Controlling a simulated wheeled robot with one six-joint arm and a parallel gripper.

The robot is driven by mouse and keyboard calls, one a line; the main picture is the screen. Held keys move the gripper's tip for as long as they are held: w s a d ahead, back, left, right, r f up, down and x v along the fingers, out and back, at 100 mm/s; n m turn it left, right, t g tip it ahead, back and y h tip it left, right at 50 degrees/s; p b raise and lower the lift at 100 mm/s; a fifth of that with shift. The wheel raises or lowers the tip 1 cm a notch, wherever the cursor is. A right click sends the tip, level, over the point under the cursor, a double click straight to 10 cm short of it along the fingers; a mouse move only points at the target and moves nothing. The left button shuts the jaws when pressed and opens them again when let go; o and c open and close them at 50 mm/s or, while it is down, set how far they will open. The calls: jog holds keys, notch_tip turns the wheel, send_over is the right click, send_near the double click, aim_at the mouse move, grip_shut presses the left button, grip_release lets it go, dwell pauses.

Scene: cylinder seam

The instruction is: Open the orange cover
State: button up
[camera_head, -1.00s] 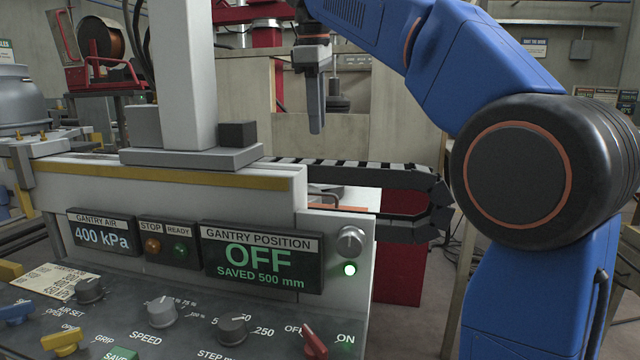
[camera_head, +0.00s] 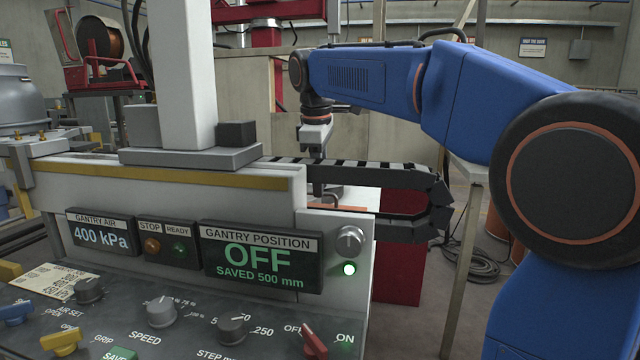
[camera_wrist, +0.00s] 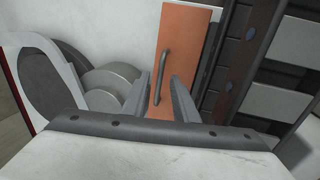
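The orange cover (camera_wrist: 188,40) shows in the wrist view as a flat orange panel with a dark bar handle (camera_wrist: 162,76). It looks shut, though its edges are partly hidden. A thin orange strip, likely the same cover, shows in the head view behind the white panel (camera_head: 350,209). My gripper (camera_wrist: 158,88) has its two fingers apart, one on each side of the handle's lower part in the picture. Whether they touch the handle I cannot tell. In the head view my gripper's fingertips are hidden behind the cable chain.
A dark cable chain (camera_head: 385,176) loops close to my gripper in the head view. Grey round discs (camera_wrist: 105,85) lie left of the cover in the wrist view. A control panel with knobs and a red switch (camera_head: 314,342) stands in front.

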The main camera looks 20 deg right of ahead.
jog(key=shift+f, duration=0.35)
jog(key=shift+c, duration=0.2)
grip_shut()
dwell(1.1)
